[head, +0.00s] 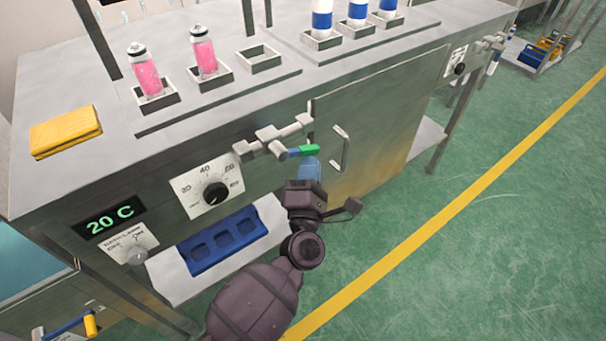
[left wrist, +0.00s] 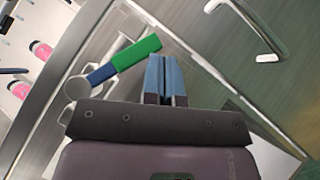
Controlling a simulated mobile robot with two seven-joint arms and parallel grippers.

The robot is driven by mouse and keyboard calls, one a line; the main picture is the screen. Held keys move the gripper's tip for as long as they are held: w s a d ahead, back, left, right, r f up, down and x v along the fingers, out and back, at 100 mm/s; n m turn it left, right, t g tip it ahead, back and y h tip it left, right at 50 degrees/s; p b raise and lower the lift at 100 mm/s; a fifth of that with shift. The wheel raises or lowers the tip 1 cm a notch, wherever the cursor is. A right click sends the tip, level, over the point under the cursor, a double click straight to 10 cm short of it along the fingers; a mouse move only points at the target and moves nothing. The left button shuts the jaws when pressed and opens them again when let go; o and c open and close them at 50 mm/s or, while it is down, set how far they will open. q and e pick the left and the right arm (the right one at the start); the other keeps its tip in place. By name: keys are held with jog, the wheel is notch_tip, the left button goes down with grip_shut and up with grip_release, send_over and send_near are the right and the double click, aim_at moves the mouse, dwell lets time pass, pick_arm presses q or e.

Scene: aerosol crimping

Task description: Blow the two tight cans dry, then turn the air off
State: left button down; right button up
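Two pink cans, one on the left (head: 149,77) and one on the right (head: 203,52), stand upright in square holders on the bench top. Pale specks show on them. A valve with a green and blue lever (head: 303,151) sits on the bench front; the lever also shows in the left wrist view (left wrist: 137,54). My left gripper (head: 310,168) is just below the lever. In the left wrist view its blue fingers (left wrist: 166,76) are together with nothing visible between them, beside the green lever end. Whether they touch it I cannot tell. My right gripper is not in view.
An empty square holder (head: 260,60) is right of the pink cans. Several blue-and-white cans (head: 321,19) stand farther right. A yellow block (head: 66,132) lies at left. A door handle (head: 341,148) juts out near my gripper. Another valve (head: 490,45) is at the far right.

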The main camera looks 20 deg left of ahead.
pick_arm(q)
jog(key=shift+w+d+r+n, duration=0.15)
jog(key=shift+w+d+r, duration=0.15)
jog(key=shift+r, duration=0.25)
jog(key=shift+w+d+r+n, duration=0.15)
jog(key=shift+w+r, duration=0.2)
jog(key=shift+r, duration=0.2)
jog(key=shift+w+d+r, duration=0.1)
jog(key=shift+r, duration=0.1)
jog(key=shift+r+p, duration=0.1)
jog(key=shift+p, duration=0.25)
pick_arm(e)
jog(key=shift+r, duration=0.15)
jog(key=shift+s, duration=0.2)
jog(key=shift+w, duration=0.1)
pick_arm(q)
jog(key=shift+s+d, duration=0.1)
jog(key=shift+s, duration=0.1)
send_near(319, 149)
jog(key=shift+v, duration=1.15)
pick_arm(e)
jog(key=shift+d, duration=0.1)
